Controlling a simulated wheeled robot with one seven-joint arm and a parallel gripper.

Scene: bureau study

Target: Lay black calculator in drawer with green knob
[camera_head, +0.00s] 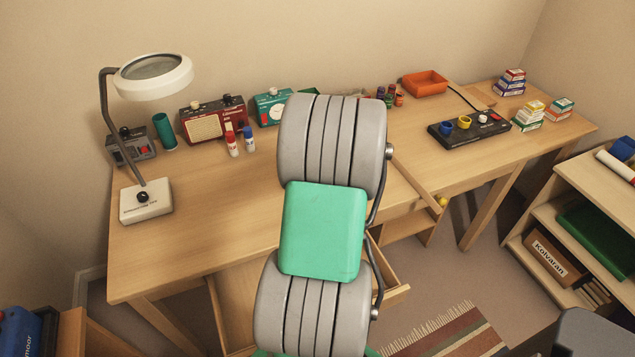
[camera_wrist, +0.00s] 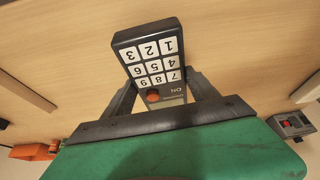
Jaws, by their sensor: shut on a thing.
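The black calculator (camera_wrist: 152,50), with white number keys and an orange-red button, is held between the fingers of my gripper (camera_wrist: 160,92) in the wrist view, with wooden surface behind it. In the head view my own arm hides both gripper and calculator. An open drawer (camera_head: 392,284) shows under the desk just right of my arm; most of it is hidden and I see no knob on it. A yellow knob (camera_head: 441,201) shows further right under the desk. No green knob is visible.
The desk (camera_head: 225,215) has bare space left of my arm. A magnifier lamp (camera_head: 146,200), a red radio (camera_head: 211,120) and glue bottles (camera_head: 240,142) stand left. A black control panel (camera_head: 468,128) and an orange tray (camera_head: 425,83) are right. A shelf (camera_head: 570,205) stands far right.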

